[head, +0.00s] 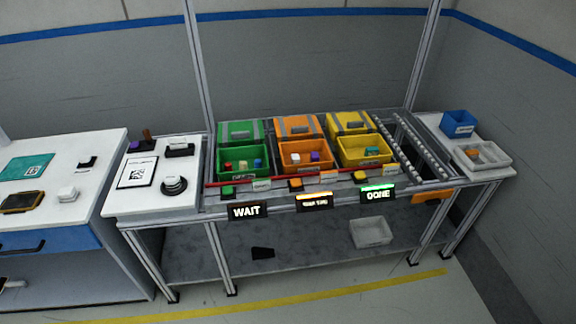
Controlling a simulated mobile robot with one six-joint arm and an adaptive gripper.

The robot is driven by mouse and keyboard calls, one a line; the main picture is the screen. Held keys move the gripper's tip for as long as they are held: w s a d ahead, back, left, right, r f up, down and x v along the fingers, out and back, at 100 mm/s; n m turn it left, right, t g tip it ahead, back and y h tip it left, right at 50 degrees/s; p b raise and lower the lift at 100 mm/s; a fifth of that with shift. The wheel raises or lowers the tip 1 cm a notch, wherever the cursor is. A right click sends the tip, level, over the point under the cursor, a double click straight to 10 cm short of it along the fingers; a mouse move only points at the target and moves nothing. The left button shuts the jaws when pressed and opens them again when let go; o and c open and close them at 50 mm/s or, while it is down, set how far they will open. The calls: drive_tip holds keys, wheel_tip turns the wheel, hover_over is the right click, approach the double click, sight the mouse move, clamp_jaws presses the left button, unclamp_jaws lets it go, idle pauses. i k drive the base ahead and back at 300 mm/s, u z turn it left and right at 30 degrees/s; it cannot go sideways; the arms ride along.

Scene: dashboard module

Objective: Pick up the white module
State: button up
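A small white block-like piece (67,194) sits on the white top of the left bench. Another small white piece (295,157) lies in the orange bin (306,168), beside a purple piece (315,156). I cannot tell for sure which of the two is the white module. My gripper is not in view.
On the left bench (100,160) are a teal mat (25,167), a yellow-and-black device (21,203) and a small black item (87,162). A green bin (243,173) and a yellow bin (364,160) flank the orange one. A grey tray (370,233) stands on the lower shelf.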

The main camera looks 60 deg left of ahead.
sight(294, 157)
drive_tip(key=u, duration=1.65)
drive_tip(key=i, duration=1)
drive_tip(key=z, duration=0.05)
